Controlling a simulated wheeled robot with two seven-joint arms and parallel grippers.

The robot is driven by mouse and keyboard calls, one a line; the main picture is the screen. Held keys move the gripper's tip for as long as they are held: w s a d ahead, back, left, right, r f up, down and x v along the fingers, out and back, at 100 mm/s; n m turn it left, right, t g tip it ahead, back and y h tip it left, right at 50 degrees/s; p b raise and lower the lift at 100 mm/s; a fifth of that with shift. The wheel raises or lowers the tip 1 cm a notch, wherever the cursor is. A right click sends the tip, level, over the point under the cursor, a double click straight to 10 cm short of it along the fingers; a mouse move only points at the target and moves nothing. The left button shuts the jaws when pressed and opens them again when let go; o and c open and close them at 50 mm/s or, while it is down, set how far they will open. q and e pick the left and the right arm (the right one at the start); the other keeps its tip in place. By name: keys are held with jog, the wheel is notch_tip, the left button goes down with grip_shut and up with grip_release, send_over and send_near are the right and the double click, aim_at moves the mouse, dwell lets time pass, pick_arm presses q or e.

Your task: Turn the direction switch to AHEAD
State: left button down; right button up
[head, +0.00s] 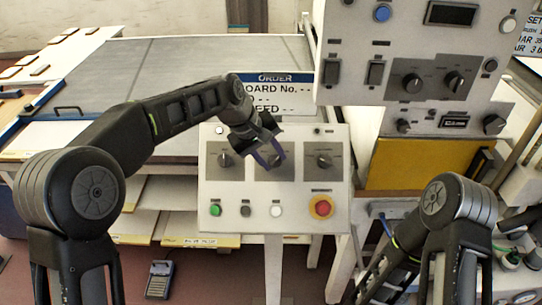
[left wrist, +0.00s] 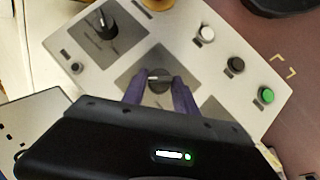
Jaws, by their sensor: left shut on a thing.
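The control panel (head: 235,188) has three black rotary switches in a row. The middle one, which I take for the direction switch (left wrist: 159,84), shows in the left wrist view between the two purple fingers of my left gripper (left wrist: 160,94). The fingers are shut on its sides. A pale mark shows on its top; its label is too small to read. In the head view my left gripper (head: 270,155) reaches the panel from the upper left and largely hides this switch. My right arm is at the lower right, with its gripper out of view.
The left rotary switch (head: 225,160) and right rotary switch (head: 324,160) sit close on either side. Below are a green button (head: 215,210), a white button (head: 276,211) and a red emergency button (head: 320,207). A larger switch box (head: 400,75) overhangs at upper right.

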pick_arm(q)
jog(key=shift+f, duration=0.15)
jog(key=shift+s, duration=0.1)
jog(key=c, duration=1)
grip_release()
jog(key=shift+a+r, duration=0.25)
jog(key=shift+r, duration=0.4)
jog(key=b+v, duration=0.1)
jog(key=v, duration=0.5)
jog(key=shift+r+b, duration=0.3)
jog(key=shift+r, duration=0.05)
jog(key=shift+s+f, duration=0.1)
jog(key=shift+s, duration=0.05)
